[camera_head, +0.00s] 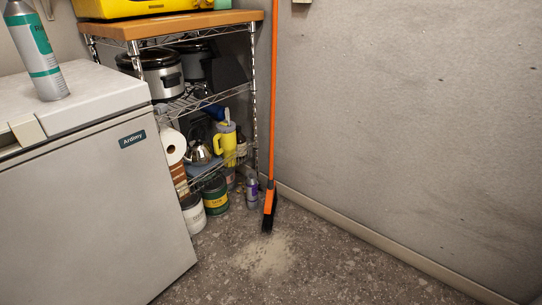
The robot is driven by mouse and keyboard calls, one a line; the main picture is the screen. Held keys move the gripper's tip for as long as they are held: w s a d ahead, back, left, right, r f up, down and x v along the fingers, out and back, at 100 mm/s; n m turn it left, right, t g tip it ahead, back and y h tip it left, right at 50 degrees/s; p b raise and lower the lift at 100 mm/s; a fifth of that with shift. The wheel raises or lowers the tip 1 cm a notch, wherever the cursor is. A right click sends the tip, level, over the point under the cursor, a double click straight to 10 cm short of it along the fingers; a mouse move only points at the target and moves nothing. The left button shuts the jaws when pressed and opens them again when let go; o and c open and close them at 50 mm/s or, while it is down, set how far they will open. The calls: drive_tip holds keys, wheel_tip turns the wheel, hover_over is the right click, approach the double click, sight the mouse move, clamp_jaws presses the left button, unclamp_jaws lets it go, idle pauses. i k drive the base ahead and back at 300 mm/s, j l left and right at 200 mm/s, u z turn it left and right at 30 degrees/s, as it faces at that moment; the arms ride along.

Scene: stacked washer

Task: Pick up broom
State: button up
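An orange broom (272,110) stands upright in the corner, between the wire shelf and the right-hand wall. Its long thin handle runs up past the top of the picture. Its dark bristles (267,223) rest on the floor at the edge of a pale dusty patch. My gripper does not show in this view.
A white chest freezer (75,215) fills the left, with a spray can (37,52) on top. The wire shelf (170,28) holds cookers, a kettle and a yellow jug. Cans (214,193) and a small bottle (252,190) stand near the broom. The speckled floor (310,265) in front is open.

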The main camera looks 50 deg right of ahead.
sight(270, 202)
drive_tip(key=i+l, duration=0.25)
drive_tip(key=i+l+z, duration=0.2)
drive_tip(key=i, duration=0.25)
drive_tip(key=i+l+z, duration=0.15)
drive_tip(key=i, duration=0.3)
drive_tip(key=i+l+z, duration=0.2)
drive_tip(key=i, duration=0.25)
drive_tip(key=z, duration=1.25)
